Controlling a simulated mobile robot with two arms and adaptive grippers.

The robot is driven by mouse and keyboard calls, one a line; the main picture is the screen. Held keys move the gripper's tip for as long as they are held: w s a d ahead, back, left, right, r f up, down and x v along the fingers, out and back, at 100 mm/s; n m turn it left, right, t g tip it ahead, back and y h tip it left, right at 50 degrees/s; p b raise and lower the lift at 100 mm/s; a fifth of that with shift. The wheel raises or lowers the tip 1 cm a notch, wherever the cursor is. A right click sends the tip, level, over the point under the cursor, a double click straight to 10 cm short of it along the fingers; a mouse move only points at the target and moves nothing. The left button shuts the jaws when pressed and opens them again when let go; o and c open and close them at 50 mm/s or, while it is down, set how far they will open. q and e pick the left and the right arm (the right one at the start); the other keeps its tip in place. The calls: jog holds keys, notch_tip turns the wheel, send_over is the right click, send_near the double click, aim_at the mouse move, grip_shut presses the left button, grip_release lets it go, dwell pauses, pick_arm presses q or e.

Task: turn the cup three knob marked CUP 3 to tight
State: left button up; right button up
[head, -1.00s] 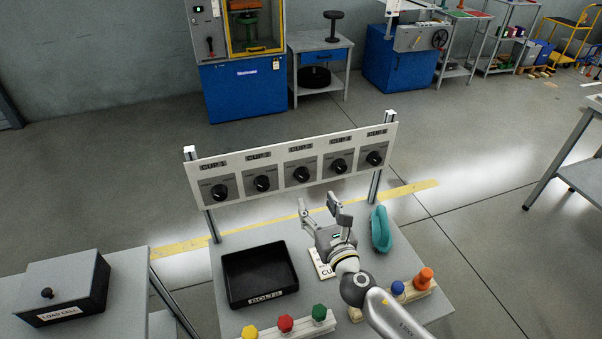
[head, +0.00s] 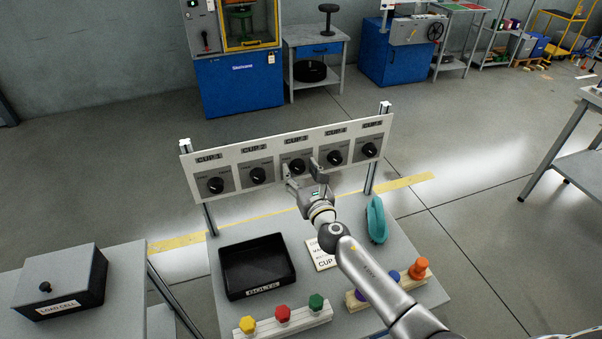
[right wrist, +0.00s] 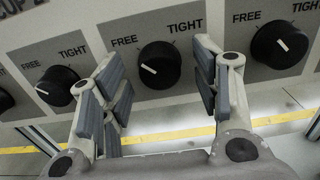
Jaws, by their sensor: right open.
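The panel (head: 230,164) carries a row of black knobs, each on a grey plate. The third knob (head: 297,166), counted from the left, is partly covered by my right gripper (head: 302,174) in the head view. In the right wrist view, this cup three knob (right wrist: 160,65) shows between the fingers of my open right gripper (right wrist: 158,85), under the words FREE and TIGHT. Its white pointer mark points left and slightly up, toward the FREE side. My left gripper is not in view.
Neighbouring knobs (right wrist: 57,86) and (right wrist: 278,44) flank it closely in the right wrist view. Below the panel, the table (head: 350,222) holds a black BOLTS tray (head: 227,272), a teal object (head: 376,220), a card (head: 322,256) and coloured knobs on blocks (head: 316,302).

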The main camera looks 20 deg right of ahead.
jog(key=c, duration=1.1)
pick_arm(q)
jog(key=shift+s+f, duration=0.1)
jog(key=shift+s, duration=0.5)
